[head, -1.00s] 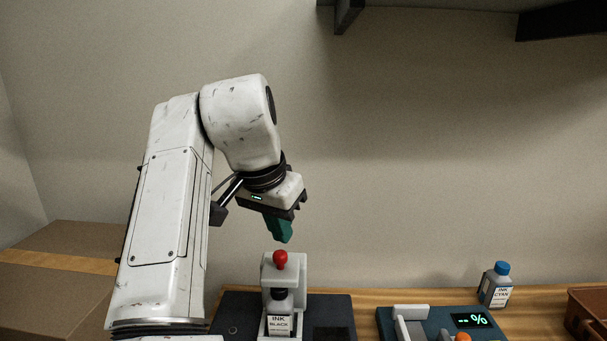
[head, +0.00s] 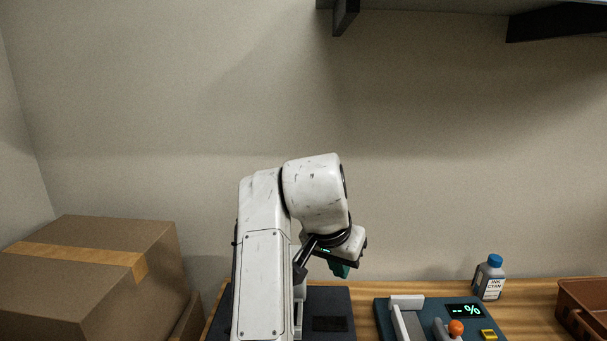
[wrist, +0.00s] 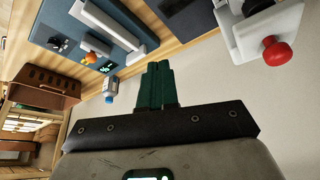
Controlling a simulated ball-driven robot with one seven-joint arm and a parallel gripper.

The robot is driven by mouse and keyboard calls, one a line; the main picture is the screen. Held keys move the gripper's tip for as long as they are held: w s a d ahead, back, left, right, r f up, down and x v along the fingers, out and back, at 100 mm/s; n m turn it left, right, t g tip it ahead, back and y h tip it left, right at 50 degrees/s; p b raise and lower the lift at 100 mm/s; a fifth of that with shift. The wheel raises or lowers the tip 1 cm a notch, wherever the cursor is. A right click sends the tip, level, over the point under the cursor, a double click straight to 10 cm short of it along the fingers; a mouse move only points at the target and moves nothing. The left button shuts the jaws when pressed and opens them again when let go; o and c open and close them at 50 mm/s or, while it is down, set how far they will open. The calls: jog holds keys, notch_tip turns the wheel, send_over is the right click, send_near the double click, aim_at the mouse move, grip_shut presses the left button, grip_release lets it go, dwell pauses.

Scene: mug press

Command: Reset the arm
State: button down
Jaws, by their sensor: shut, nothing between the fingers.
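My gripper (head: 340,270) hangs from my white arm in the head view, above the right part of the dark press base (head: 340,300). Its green fingers are together and empty, and they also show in the wrist view (wrist: 157,85). In the wrist view the white press body (wrist: 238,32) with its red knob (wrist: 278,54) stands at the top right, apart from the fingers. In the head view my arm hides most of the press, including its red knob and the black ink bottle.
A blue device (head: 425,315) with a display, a white lever part and an orange knob (head: 456,327) lies to the right. A brown tray (head: 585,305) is at the far right. A cardboard box (head: 90,275) stands left. A shelf (head: 440,5) hangs above.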

jog(key=s+d+f+n, duration=0.1)
jog(key=s+d+f, duration=0.3)
jog(key=d+f, duration=0.2)
jog(key=s+d+f+n, duration=0.1)
jog(key=s+d+f, duration=0.3)
jog(key=d+f, duration=0.3)
jog(key=s+d+f+n+t, duration=0.1)
jog(key=s+d+f, duration=0.3)
jog(key=d+f, duration=0.2)
jog(key=shift+d+f, duration=0.2)
jog(key=shift+d, duration=0.5)
jog(key=s+f+n+g+y, duration=0.1)
jog(key=s+f, duration=0.3)
jog(key=s, duration=0.5)
jog(key=s+f+g, duration=0.1)
jog(key=s+f, duration=0.3)
jog(key=s, duration=0.6)
jog(key=s+f+n+g+y, duration=0.1)
jog(key=s+f+g, duration=0.1)
jog(key=s+f, duration=0.3)
jog(key=s, duration=0.4)
jog(key=shift+s+d+n+y, duration=0.2)
jog(key=shift+s+n+y, duration=0.1)
jog(key=shift+s, duration=0.1)
